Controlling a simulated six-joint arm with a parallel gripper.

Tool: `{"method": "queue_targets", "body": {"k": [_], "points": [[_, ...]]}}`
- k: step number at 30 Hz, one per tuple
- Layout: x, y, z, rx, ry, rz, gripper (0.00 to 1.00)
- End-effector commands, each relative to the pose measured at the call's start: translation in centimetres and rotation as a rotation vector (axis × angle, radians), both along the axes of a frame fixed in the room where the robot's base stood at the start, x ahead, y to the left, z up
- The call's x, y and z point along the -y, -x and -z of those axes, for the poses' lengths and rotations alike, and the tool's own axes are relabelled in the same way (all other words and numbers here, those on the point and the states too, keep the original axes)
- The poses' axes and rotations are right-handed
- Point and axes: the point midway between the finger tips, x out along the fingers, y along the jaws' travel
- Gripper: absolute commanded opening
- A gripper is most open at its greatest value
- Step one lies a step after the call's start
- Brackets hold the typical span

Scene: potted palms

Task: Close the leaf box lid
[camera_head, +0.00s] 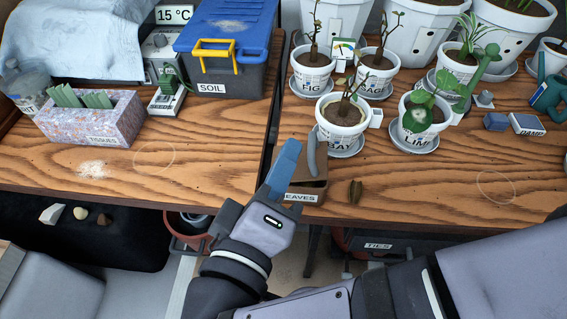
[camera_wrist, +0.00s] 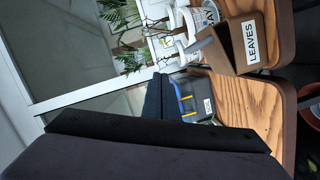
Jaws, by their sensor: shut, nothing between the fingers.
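The leaf box (camera_head: 313,187) is a small brown box with a white "LEAVES" label, at the table's front edge in the head view. It also shows in the wrist view (camera_wrist: 228,50), turned on its side by the camera angle. Whether the fingers touch the box is unclear.
A dark dried pod (camera_head: 354,191) lies right of the box. Potted plants, including the bay pot (camera_head: 341,133) and the lime pot (camera_head: 419,138), stand behind. A gap between the tables runs left of the box. The soil bin (camera_head: 225,87) and tissue box (camera_head: 92,117) stand farther left.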

Motion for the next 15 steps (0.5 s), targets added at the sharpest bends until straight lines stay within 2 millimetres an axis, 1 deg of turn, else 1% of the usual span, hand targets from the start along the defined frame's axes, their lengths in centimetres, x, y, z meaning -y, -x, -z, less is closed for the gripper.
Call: {"method": "queue_targets", "body": {"k": [1,6,12,15], "points": [[-0.2,0.5,-0.1,0.001,0.0,-0.004,0.0],[-0.2,1.6,-0.4,0.001,-0.001,-0.001,0.0],[-0.2,1.9,-0.5,0.0,-0.001,0.0,0.0],[0.0,1.8,-0.9,0.001,-0.001,0.009,0.0]]}}
